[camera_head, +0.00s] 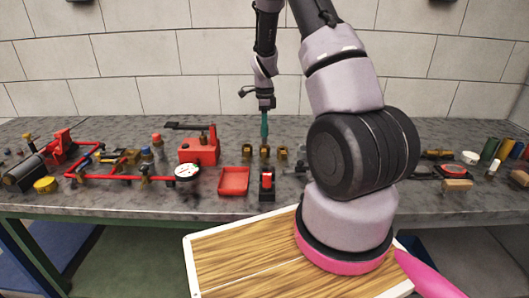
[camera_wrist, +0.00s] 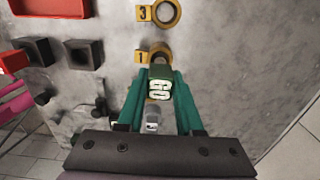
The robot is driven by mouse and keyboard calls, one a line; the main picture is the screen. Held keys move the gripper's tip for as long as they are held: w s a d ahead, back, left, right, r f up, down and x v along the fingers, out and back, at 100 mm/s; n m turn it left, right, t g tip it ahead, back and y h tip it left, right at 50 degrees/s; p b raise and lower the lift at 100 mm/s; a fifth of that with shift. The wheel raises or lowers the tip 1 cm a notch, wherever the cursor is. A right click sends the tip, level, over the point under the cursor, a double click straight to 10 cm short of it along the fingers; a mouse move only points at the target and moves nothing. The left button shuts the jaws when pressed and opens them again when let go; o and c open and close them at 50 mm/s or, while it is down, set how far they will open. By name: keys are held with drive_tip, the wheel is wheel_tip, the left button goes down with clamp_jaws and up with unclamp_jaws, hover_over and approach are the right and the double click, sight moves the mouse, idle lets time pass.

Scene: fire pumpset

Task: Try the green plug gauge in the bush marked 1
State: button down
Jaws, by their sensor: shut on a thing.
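The green plug gauge (camera_wrist: 159,73) with a white GO label is between the two teal fingers of my gripper (camera_wrist: 160,80) in the wrist view. My gripper is shut on it. The bush marked 1 (camera_wrist: 161,49) is a brass ring with a yellow number plate (camera_wrist: 140,56), just beyond the gauge and partly hidden by it. In the head view my gripper (camera_head: 264,132) points down, close above the middle of the small brass bushes (camera_head: 265,151). I cannot tell whether the gauge's lower end touches or enters the bush.
The bush marked 3 (camera_wrist: 166,12) is close by. A red tray (camera_head: 234,181) and a black-and-red block (camera_head: 267,182) stand in front of the bushes. A red box with a lever (camera_head: 199,150) and a dial gauge (camera_head: 187,171) stand left. Several small parts lie right.

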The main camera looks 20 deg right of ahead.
drive_tip(key=shift+r, duration=0.95)
